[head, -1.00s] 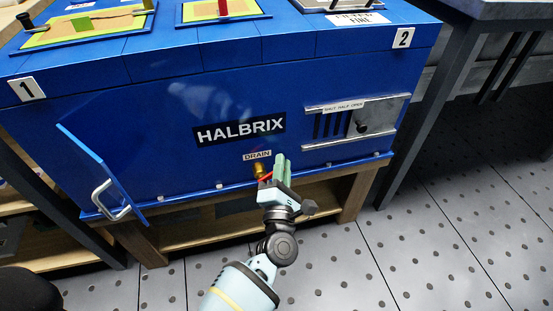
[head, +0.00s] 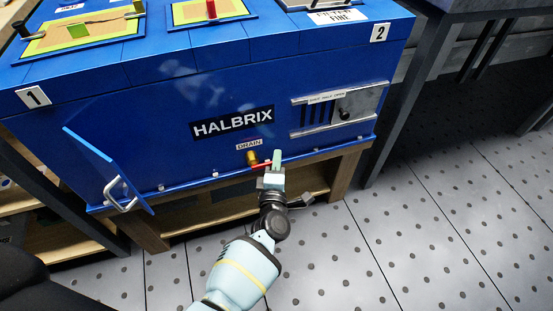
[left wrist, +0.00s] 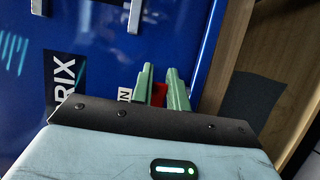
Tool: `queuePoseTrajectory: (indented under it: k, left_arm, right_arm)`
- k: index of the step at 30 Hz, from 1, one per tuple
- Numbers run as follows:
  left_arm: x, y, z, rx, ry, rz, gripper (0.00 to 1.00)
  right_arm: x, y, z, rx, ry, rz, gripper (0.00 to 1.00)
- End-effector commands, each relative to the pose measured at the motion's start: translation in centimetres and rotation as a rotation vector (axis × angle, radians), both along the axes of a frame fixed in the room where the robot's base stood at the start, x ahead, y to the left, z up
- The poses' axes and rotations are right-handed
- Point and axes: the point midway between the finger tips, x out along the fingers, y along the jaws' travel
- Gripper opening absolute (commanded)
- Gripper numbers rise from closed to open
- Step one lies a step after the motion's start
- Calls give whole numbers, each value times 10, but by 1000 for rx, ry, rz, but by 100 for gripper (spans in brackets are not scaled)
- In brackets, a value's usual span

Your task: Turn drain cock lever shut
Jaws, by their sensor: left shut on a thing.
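The drain cock is a small brass fitting (head: 252,158) low on the front of the blue cabinet, just under the DRAIN label (head: 249,145). Its red lever (head: 262,165) points right from the brass body, roughly level along the cabinet's lower edge. My left gripper (head: 276,160) is at the lever's right end. In the left wrist view the red lever (left wrist: 159,95) shows between the two green fingers (left wrist: 162,82), which are shut on it. The fingers and palm hide part of the lever, and the brass body is hidden there. My right gripper is out of view.
A blue flap with a handle (head: 121,196) stands out from the cabinet front at left. A silver sliding vent plate (head: 365,103) is at the right. The cabinet rests on a wooden stand (head: 345,172). Open tiled floor (head: 410,235) lies in front and to the right.

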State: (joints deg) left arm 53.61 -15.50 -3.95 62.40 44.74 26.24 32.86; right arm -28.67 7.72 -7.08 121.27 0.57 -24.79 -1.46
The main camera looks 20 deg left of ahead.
Motion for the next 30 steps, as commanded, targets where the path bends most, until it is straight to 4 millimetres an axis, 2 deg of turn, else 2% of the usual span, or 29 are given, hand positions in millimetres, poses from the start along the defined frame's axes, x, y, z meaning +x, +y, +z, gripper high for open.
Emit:
queuePoseTrajectory:
  k: [12,13,17,30]
  left_arm:
    - [0,1,-1,7,5,1,0]
    - [0,1,-1,7,5,1,20]
    - [0,1,-1,6,4,1,37]
    - [-1,0,-1,5,3,0,38]
  right_arm:
    - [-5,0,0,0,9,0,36]
    - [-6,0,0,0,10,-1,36]
    - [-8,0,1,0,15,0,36]
    - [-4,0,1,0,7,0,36]
